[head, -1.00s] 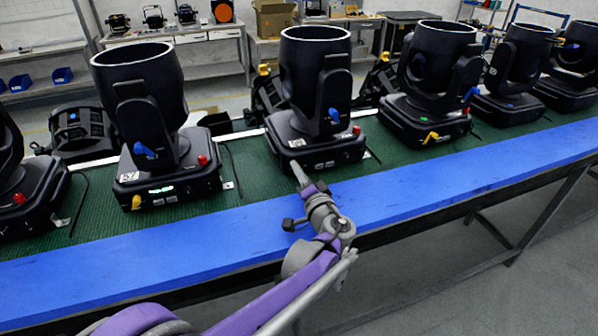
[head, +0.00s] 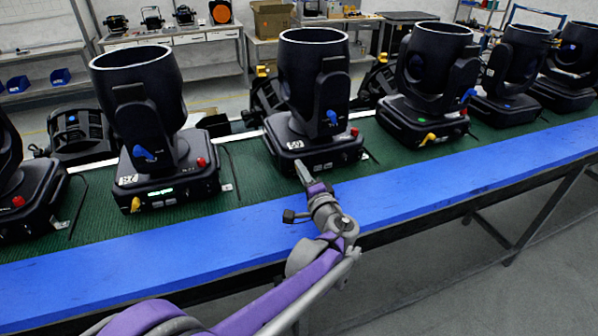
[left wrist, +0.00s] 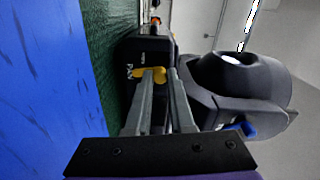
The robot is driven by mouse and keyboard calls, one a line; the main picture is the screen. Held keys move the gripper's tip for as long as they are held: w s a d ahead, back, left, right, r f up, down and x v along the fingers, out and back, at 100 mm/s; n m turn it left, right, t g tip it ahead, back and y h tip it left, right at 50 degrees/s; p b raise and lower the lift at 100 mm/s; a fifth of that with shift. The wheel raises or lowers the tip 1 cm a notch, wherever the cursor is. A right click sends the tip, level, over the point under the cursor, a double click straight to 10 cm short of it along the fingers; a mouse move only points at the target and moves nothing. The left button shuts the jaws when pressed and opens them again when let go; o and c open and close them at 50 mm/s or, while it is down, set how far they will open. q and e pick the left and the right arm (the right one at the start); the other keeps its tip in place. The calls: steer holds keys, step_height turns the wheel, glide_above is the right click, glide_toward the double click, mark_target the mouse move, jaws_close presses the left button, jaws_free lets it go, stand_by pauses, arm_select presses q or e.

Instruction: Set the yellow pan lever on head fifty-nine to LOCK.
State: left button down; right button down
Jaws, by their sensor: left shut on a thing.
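Head fifty-nine (head: 312,92) is the black moving-head light in the middle of the row in the head view, with a white number tag (head: 295,145) that is small but seems to read 59. My left gripper (head: 301,166) reaches to the lower front left of its base. In the left wrist view the yellow pan lever (left wrist: 157,74) shows at the fingertips of my left gripper (left wrist: 163,76), beside white PAN lettering on the black base. The fingers are shut on the lever and partly cover it. In the head view the gripper hides the lever. My right gripper is not in view.
Similar heads stand on both sides, one tagged 57 (head: 150,110) at left and one with a yellow lever (head: 428,139) at right. They stand on a green mat (head: 250,180) behind a clear blue bench edge (head: 200,236). Head fifty-nine also has a blue lever (head: 332,116).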

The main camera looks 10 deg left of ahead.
arm_select(q)
steer(key=m, duration=0.2)
steer(key=d+m, duration=0.1)
steer(key=shift+w+m, duration=0.3)
steer(key=shift+m, duration=0.1)
steer(key=shift+w+d+f+m, duration=0.1)
steer(key=shift+w+d+m, duration=0.1)
steer(key=shift+m, duration=0.75)
steer(key=shift+w+d+f+m, duration=0.1)
steer(key=shift+d+m, duration=0.1)
steer(key=shift+m, duration=0.75)
steer(key=c, duration=0.8)
jaws_free()
steer(key=shift+o, duration=0.2)
steer(key=shift+s, duration=0.1)
steer(key=v, duration=1)
steer(key=shift+s+d, duration=0.3)
